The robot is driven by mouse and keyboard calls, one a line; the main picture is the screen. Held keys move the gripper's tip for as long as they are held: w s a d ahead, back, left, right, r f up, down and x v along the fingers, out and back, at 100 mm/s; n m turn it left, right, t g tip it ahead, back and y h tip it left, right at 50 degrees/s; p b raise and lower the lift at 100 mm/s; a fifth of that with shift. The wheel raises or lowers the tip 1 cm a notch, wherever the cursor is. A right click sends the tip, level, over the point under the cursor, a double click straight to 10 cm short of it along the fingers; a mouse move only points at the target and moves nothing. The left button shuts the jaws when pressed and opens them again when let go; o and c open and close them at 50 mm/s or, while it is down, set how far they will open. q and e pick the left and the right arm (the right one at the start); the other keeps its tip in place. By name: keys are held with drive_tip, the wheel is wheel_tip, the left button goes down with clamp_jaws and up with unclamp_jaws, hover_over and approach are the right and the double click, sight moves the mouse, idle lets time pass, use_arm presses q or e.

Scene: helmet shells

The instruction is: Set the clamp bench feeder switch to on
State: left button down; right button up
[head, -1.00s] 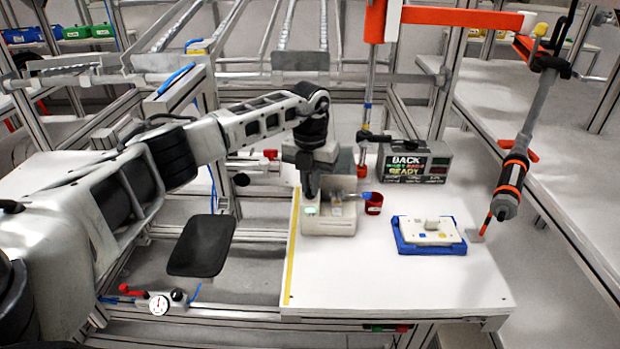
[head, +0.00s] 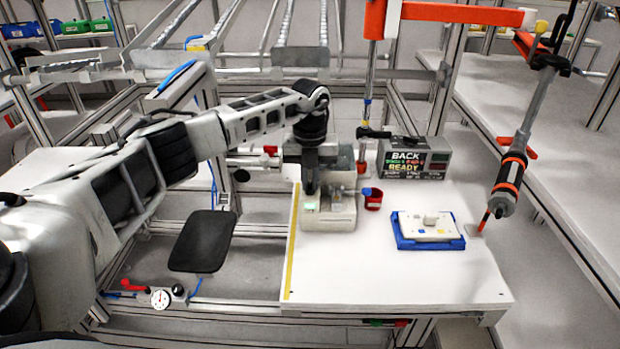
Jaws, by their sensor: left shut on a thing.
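The feeder (head: 330,221) is a small off-white box on the left part of the white bench in the head view, with a green lit spot on its front left. My left gripper (head: 312,192) points down over the top of the feeder. Its fingers are shut on a small part there, taken to be the feeder switch. The gripper hides this part, so the switch position cannot be told. My right gripper is not in view.
The white bench (head: 400,280) is clear at the front. A blue tray with a white plate (head: 428,227) lies further right. A display box (head: 415,158) stands behind. A hanging screwdriver (head: 512,178) is at right.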

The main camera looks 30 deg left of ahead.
sight(310, 185)
use_arm(q)
drive_tip(key=shift+w+r, duration=0.1)
drive_tip(key=c, duration=1.8)
unclamp_jaws()
drive_tip(key=shift+r, duration=0.45)
wheel_tip(310, 185, up, 15)
drive_tip(key=shift+b, duration=1.15)
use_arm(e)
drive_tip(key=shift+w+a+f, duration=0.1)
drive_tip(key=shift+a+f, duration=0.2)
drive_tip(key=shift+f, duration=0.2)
